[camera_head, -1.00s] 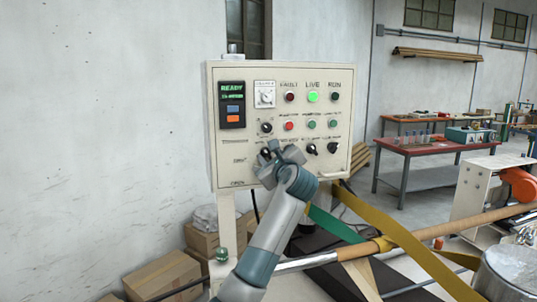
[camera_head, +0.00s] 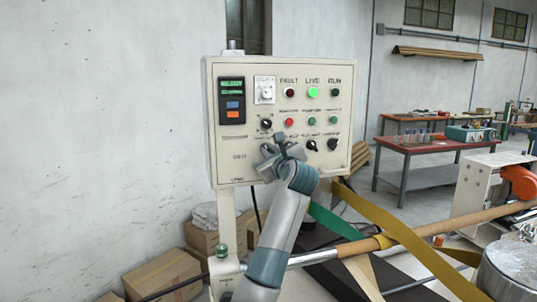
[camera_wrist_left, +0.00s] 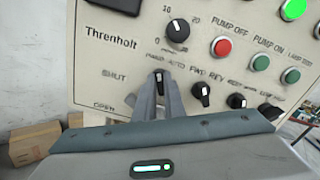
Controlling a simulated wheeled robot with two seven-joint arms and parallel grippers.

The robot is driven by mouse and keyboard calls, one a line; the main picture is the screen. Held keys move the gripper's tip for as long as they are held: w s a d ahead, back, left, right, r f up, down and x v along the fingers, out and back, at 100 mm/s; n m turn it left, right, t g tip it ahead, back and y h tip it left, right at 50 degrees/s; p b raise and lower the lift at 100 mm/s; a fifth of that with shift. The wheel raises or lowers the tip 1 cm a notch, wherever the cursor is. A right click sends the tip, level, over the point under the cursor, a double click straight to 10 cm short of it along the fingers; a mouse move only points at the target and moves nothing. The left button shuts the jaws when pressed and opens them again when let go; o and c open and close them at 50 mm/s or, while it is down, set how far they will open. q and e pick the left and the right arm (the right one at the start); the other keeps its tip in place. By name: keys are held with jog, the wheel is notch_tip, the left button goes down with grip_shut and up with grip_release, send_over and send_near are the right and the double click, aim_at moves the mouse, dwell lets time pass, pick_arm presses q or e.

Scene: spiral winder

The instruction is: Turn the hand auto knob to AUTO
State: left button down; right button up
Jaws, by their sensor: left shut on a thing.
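The control panel (camera_head: 225,158) is a cream box with lamps, buttons and black knobs. In the left wrist view, the hand auto knob (camera_wrist_left: 158,76) is black with a white mark, under a label reading AUTO at its right side. My left gripper (camera_wrist_left: 160,92) is shut on this knob, one finger on each side. The mark looks close to upright; its exact setting is hard to tell. In the head view my left gripper (camera_head: 277,153) covers most of the knob at the panel's lower row. My right gripper is not in view.
A black dial (camera_wrist_left: 177,29) and a red button (camera_wrist_left: 221,46) are above. Yellow strap (camera_head: 375,212) and roller bar lie below right of the panel.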

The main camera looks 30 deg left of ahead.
pick_arm(q)
jog(key=m+p, duration=0.1)
jog(key=m, duration=0.5)
jog(key=shift+w, duration=0.1)
jog(key=shift+w+d+m+p, duration=0.1)
jog(key=shift+m+p, duration=0.65)
jog(key=shift+m, duration=0.85)
jog(key=shift+d+m+p, duration=0.1)
jog(key=shift+m+p, duration=0.65)
jog(key=shift+m, duration=0.85)
jog(key=c, duration=1.8)
grip_release()
jog(key=shift+c, duration=0.2)
